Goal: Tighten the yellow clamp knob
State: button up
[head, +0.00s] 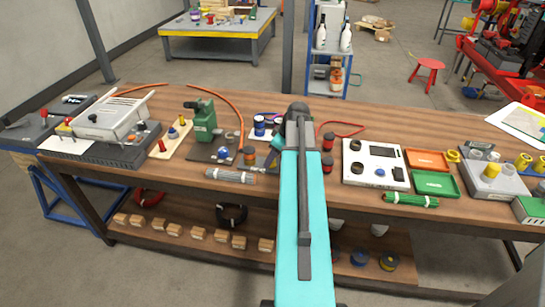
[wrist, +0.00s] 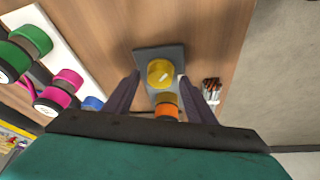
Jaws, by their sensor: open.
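In the wrist view, a yellow round knob (wrist: 160,72) with a pale mark on its top sits on a dark grey plate (wrist: 174,52). My gripper (wrist: 163,82) is open, with one dark finger to the left of the knob and one to the right. Nothing is visibly clasped, and I cannot tell whether either finger touches the knob. An orange cylinder (wrist: 166,112) shows below the knob, between the fingers. In the head view, my arm reaches over the bench and hides the fingers, and I cannot make out the yellow knob there.
In the wrist view, green (wrist: 32,40) and magenta (wrist: 68,78) knobs stand left on a white board. A bundle (wrist: 211,92) lies right of the plate. In the head view, the wooden bench (head: 400,120) carries a green machine (head: 202,117), a white panel (head: 372,150) and orange and green trays.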

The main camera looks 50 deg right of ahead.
jog(key=shift+w+f, duration=0.15)
jog(key=shift+f, duration=0.2)
jog(key=c, duration=0.8)
jog(key=shift+a, duration=0.25)
jog(key=shift+c, duration=1.2)
jog(key=shift+d, duration=0.15)
